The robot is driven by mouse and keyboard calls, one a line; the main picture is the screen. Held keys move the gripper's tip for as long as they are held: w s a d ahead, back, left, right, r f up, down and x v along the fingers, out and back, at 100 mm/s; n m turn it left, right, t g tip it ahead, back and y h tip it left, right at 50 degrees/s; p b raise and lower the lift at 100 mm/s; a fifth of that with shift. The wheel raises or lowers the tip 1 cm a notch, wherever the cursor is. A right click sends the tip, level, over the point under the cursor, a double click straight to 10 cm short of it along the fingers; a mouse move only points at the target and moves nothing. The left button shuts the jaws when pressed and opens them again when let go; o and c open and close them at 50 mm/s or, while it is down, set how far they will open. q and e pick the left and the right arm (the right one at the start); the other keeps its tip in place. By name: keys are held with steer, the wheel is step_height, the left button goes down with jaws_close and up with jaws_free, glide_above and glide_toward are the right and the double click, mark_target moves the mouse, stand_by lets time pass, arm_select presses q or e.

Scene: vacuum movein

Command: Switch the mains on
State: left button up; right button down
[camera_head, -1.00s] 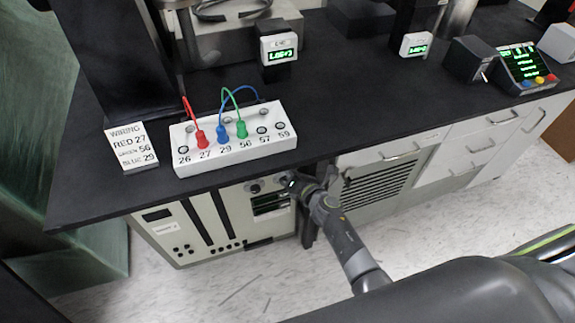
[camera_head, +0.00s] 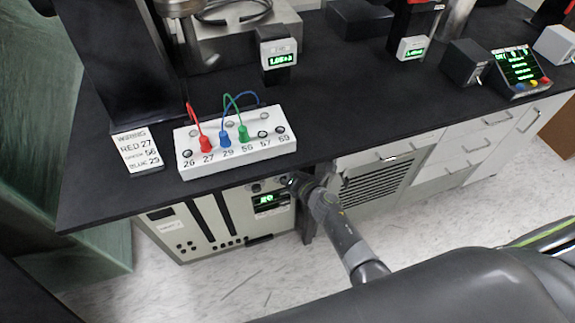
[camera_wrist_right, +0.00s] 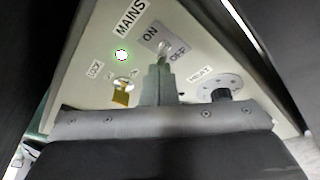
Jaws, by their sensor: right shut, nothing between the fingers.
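The mains toggle switch (camera_wrist_right: 163,48) sits between the ON and OFF marks on the pale cabinet panel. My right gripper (camera_wrist_right: 160,75) is shut and empty, with its fingertips just at the switch; I cannot tell if they touch it or which way its lever leans. A round lamp (camera_wrist_right: 122,55) beside the MAINS label glows green. In the head view my right gripper (camera_head: 290,182) is at the upper right of the cabinet (camera_head: 185,228) under the bench, and hides the switch. The cabinet's small display (camera_head: 268,199) shows green characters. My left gripper is not in view.
A LOCK key (camera_wrist_right: 120,96) and a HEAT knob (camera_wrist_right: 222,92) flank my fingers. The black bench top (camera_head: 340,110) overhangs the cabinet. A white socket block (camera_head: 240,155) with red, blue and green leads stands near its edge, beside a wiring card (camera_head: 136,152).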

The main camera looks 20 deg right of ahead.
steer(key=p+v, duration=0.2)
steer(key=v, duration=1.5)
steer(key=shift+s, duration=0.25)
steer(key=s+d+f+m+g+h, duration=0.35)
steer(key=s+f+m, duration=0.25)
steer(key=f+m, duration=0.35)
steer(key=s+d+f+m+g+h, duration=0.2)
steer(key=s+d+f+m, duration=0.2)
steer(key=s+f+m, duration=0.5)
steer(key=s+d+f+m+g, duration=0.2)
steer(key=s+f+m+g, duration=0.6)
steer(key=s, duration=1.1)
step_height(320, 180, down, 6)
steer(key=m, duration=0.4)
